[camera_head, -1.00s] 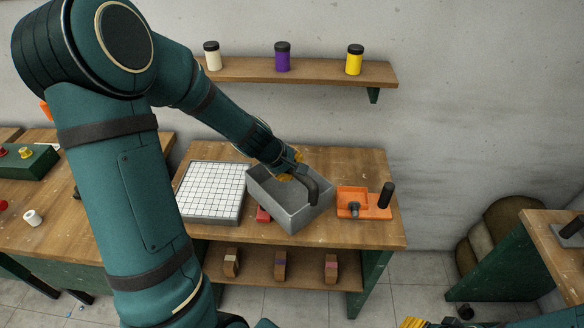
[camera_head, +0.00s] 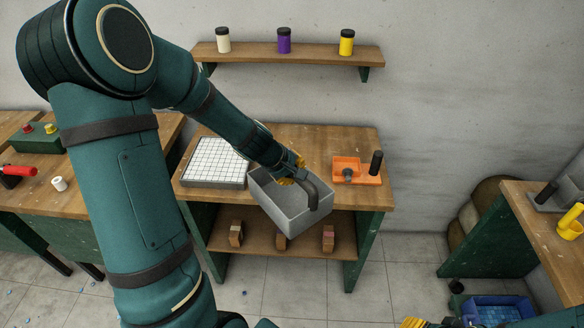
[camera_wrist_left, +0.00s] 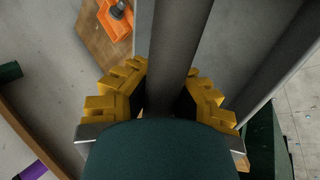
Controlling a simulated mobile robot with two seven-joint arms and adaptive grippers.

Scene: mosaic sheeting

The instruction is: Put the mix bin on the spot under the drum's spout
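The mix bin, a grey open box (camera_head: 292,222) with a dark curved handle (camera_head: 312,192), hangs from my left gripper (camera_head: 293,177) in front of the middle bench's front edge. It looks empty. In the left wrist view the yellow fingers of my left gripper (camera_wrist_left: 170,95) close on both sides of the dark handle bar (camera_wrist_left: 178,45). Of my right gripper (camera_head: 425,323), only yellow finger parts show at the bottom edge of the head view; its opening cannot be made out. I cannot make out the drum, its spout or the spot under it.
The middle bench (camera_head: 330,195) bears a white gridded tray (camera_head: 215,160) and an orange holder (camera_head: 345,165). A wall shelf (camera_head: 310,56) holds three jars. A right bench (camera_head: 525,205) has a yellow object (camera_head: 571,222); a blue crate (camera_head: 495,309) stands on the floor.

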